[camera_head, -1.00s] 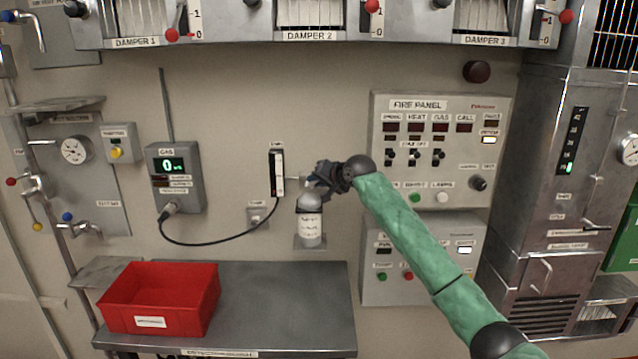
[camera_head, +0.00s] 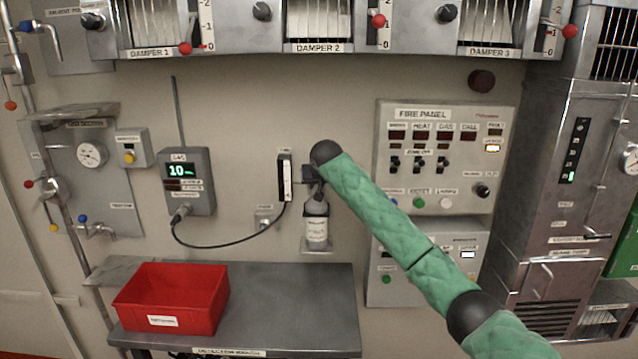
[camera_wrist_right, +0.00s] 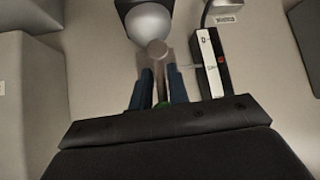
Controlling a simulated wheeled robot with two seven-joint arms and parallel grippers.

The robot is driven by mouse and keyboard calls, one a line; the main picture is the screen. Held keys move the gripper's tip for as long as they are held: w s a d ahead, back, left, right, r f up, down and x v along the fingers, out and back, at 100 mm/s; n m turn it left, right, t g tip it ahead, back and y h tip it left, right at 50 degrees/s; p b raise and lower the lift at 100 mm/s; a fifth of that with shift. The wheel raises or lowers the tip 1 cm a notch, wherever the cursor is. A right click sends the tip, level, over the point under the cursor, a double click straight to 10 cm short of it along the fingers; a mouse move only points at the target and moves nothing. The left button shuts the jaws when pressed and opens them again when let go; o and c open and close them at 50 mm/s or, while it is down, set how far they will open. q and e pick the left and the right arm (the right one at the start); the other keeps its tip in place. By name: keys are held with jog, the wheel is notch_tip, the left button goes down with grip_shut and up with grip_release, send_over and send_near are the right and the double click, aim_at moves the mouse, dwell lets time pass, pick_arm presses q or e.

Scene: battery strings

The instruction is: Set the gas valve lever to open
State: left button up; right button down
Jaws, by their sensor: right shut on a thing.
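The gas bottle (camera_head: 317,229), grey-topped with a white label, stands on a small wall bracket in the head view. Its rounded grey top (camera_wrist_right: 150,20) and a short round stem (camera_wrist_right: 157,48) show in the wrist view. My right gripper (camera_head: 313,178) is at the valve above the bottle, partly hidden by my wrist. In the wrist view its two blue fingers (camera_wrist_right: 156,88) are shut on the narrow valve lever (camera_wrist_right: 161,78), which is mostly hidden between them. The gas display (camera_head: 180,171) reads about 10. My left gripper is not in view.
A black and white upright gauge (camera_head: 285,177) is on the wall just left of my gripper and shows in the wrist view (camera_wrist_right: 211,62). A fire panel (camera_head: 400,112) is to the right. A red bin (camera_head: 170,300) is on the bench (camera_head: 285,300) below.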

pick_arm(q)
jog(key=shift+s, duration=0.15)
pick_arm(e)
jog(key=shift+s+a+f, duration=0.2)
jog(key=shift+a+f, duration=0.15)
jog(key=shift+f, duration=0.1)
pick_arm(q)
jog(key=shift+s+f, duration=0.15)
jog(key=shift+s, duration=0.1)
pick_arm(e)
jog(key=shift+f, duration=0.2)
jog(key=c, duration=1.5)
grip_release()
jog(key=shift+s+a+r, duration=0.1)
jog(key=shift+r, duration=0.15)
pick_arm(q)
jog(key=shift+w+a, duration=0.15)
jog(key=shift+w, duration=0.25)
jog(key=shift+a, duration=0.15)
pick_arm(e)
jog(key=shift+w+r, duration=0.1)
jog(key=shift+w, duration=0.1)
